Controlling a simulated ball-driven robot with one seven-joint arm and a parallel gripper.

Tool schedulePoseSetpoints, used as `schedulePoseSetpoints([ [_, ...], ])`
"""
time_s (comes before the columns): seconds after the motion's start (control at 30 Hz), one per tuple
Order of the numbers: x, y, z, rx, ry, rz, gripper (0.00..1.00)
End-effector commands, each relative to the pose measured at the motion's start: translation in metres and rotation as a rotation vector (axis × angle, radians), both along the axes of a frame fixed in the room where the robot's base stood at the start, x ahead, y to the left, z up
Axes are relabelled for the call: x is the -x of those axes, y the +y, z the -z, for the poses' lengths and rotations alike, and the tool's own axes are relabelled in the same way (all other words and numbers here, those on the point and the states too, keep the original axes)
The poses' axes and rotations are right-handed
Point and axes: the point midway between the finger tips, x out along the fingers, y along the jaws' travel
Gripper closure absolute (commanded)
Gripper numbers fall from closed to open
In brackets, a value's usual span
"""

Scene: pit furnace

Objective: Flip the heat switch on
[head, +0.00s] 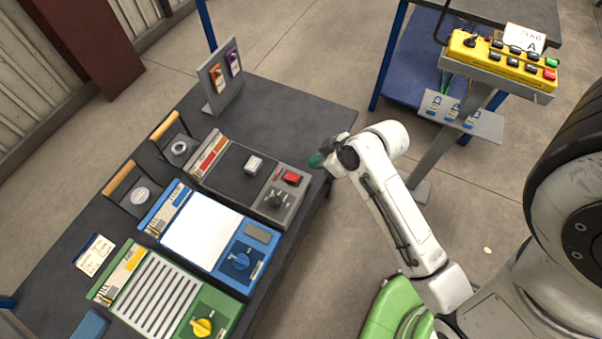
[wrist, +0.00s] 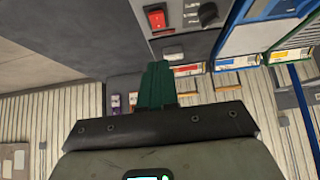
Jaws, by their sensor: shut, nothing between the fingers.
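A red rocker switch (head: 291,178) sits on the front panel of the grey unit (head: 297,205), on the dark table. Its label is too small to read, and I cannot tell its on or off position. It also shows in the wrist view (wrist: 157,19), beside a dark knob (wrist: 208,15). My gripper (head: 315,160) has green fingers, shut and empty, just off the table edge, up and right of the switch. In the wrist view the closed fingers (wrist: 155,85) point toward the unit, with the switch beyond their tips. They look apart from it.
A blue unit (head: 262,262) and a green unit (head: 222,312) with knobs stand beside the grey one. A small pale block (head: 254,163) lies on the grey unit. An upright card holder (head: 222,80) stands at the back. A yellow button box (head: 500,60) is on a stand at right.

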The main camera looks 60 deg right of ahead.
Motion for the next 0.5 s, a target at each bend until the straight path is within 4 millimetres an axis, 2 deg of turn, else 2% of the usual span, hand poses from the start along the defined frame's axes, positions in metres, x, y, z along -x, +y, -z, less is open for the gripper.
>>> schedulePoseSetpoints([
  [0.4, -0.049, 0.001, 0.062, 0.000, 0.002, 0.000, 1.00],
  [0.5, -0.047, 0.002, 0.077, -0.001, 0.004, 0.002, 1.00],
])
